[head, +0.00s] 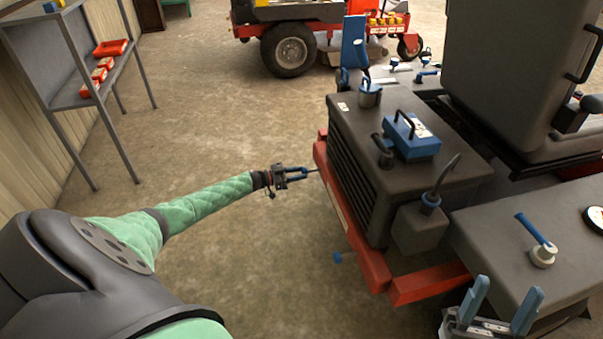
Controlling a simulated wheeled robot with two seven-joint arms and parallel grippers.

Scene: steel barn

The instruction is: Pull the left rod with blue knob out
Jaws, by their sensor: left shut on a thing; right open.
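My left gripper (304,172) is at the front of the dark machine's red bumper (345,222). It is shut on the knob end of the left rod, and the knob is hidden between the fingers. A short length of thin grey rod (314,170) shows between the fingertips and the bumper. A second blue knob (337,257) sticks out lower and nearer along the bumper, untouched. My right gripper (508,291) is open and empty at the lower right, beside the machine's dark fender.
A lever with a blue handle (535,232) stands on the fender. A shelf (75,95) stands at the left wall. The floor before the bumper is clear.

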